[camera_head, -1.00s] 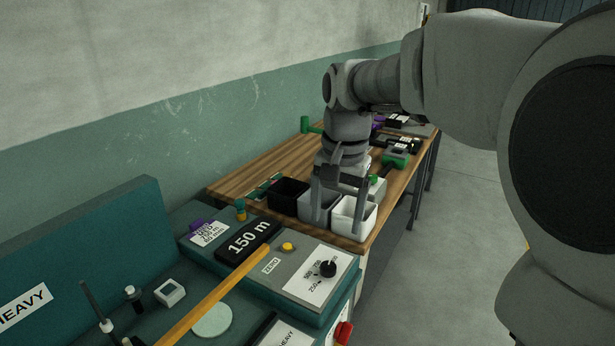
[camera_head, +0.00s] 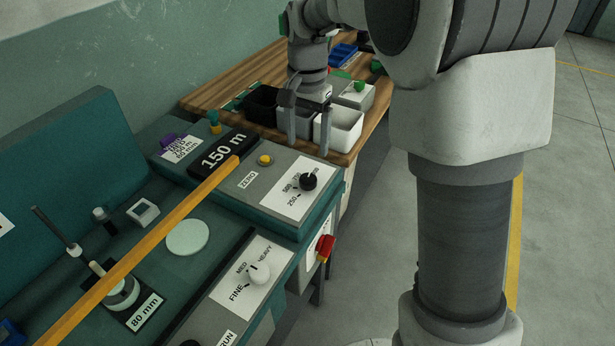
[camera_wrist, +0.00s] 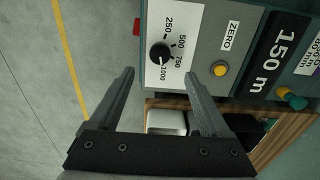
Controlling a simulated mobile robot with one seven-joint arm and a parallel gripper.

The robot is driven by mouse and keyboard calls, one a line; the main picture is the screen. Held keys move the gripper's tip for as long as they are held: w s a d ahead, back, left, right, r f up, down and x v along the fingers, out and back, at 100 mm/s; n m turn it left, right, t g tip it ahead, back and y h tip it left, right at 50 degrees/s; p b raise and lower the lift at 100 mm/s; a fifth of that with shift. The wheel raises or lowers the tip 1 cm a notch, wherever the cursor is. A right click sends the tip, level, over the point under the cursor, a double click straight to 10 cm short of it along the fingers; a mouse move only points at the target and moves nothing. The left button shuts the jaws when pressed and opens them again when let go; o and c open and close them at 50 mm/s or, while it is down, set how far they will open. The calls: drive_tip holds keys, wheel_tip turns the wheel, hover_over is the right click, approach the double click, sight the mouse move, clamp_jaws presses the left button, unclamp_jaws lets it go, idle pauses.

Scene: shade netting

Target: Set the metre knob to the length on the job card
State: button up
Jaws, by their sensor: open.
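The metre knob (camera_head: 308,181) is black and sits on a white dial plate marked 250 to 1000 on the teal machine. It also shows in the wrist view (camera_wrist: 160,53), where the 1000 mark is just beside it; I cannot read its pointer surely. The job card (camera_head: 182,148) is white with a purple clip, left of the display; its length is too small to read surely. The black display (camera_head: 223,150) reads 150 m. My gripper (camera_head: 308,146) is open and empty, beyond the knob. In the wrist view the knob lies just past the gap between its fingertips (camera_wrist: 160,73).
A yellow ZERO button (camera_head: 265,160) is left of the knob. A white FINE/MED/HEAVY knob (camera_head: 259,272) and a red button (camera_head: 325,248) are nearer. A white bin (camera_head: 340,128) and other bins stand behind my fingers. A long yellow bar (camera_head: 140,252) crosses the machine.

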sight(308, 179)
wheel_tip(308, 179, down, 11)
drive_tip(key=shift+r+b, duration=0.2)
drive_tip(key=shift+b, duration=0.85)
clamp_jaws()
